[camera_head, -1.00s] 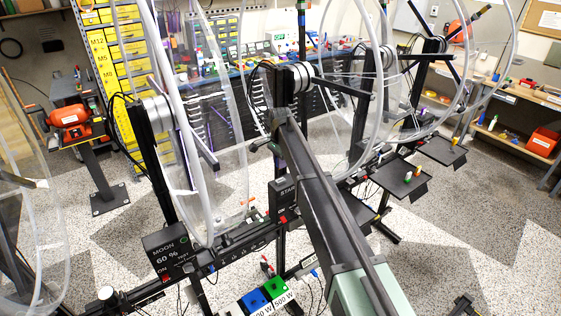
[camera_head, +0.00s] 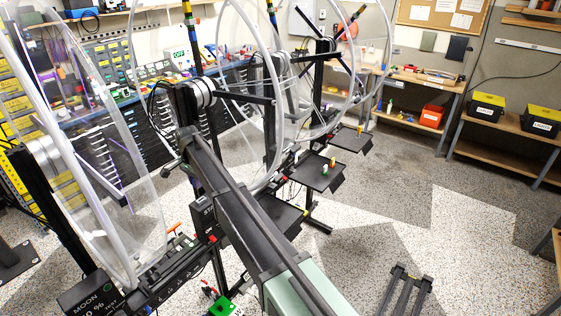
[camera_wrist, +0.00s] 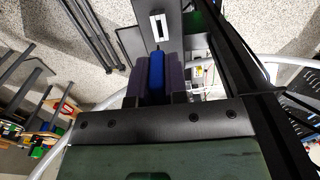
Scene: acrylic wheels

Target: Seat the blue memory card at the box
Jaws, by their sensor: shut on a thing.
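In the wrist view the blue memory card (camera_wrist: 157,73) is held between the two dark purple fingers of my gripper (camera_wrist: 156,78). A black box (camera_wrist: 173,30) lies just beyond the fingertips, with a pale plate (camera_wrist: 158,26) that has a dark slot-like mark. The card's end looks close to the box, but I cannot tell whether they touch. The head view does not clearly show my gripper or the card.
In the head view, large clear wheels (camera_head: 150,190) stand on a black rail frame. Black trays (camera_head: 318,173) hold small coloured pieces. A black frame (camera_head: 403,290) stands on the floor at lower right. The speckled floor at right has free room.

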